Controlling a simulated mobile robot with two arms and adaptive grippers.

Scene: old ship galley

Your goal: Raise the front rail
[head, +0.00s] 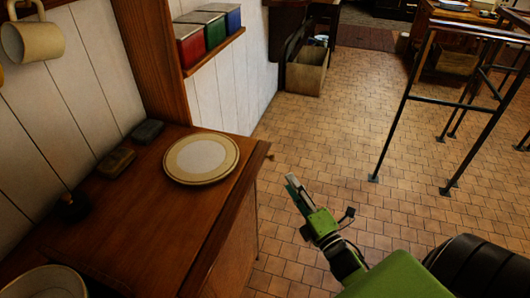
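A wooden counter (140,235) fills the lower left, and its front edge (225,228) runs down the picture on its right side. I cannot clearly make out a separate front rail along that edge. A small brown knob-like piece (270,156) sticks out at the far front corner. My green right gripper (291,181) is over the tiled floor, to the right of the counter and apart from its edge. Its fingers point up and left and show nearly edge-on, so their opening is unclear. I see nothing held in it. My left gripper is out of view.
A cream plate (201,158) lies on the counter near the far end, beside two dark blocks (117,162). A bowl (45,283) is at lower left; a mug (32,40) hangs above. Black metal railings (397,118) stand at right. Tiled floor (330,140) between is clear.

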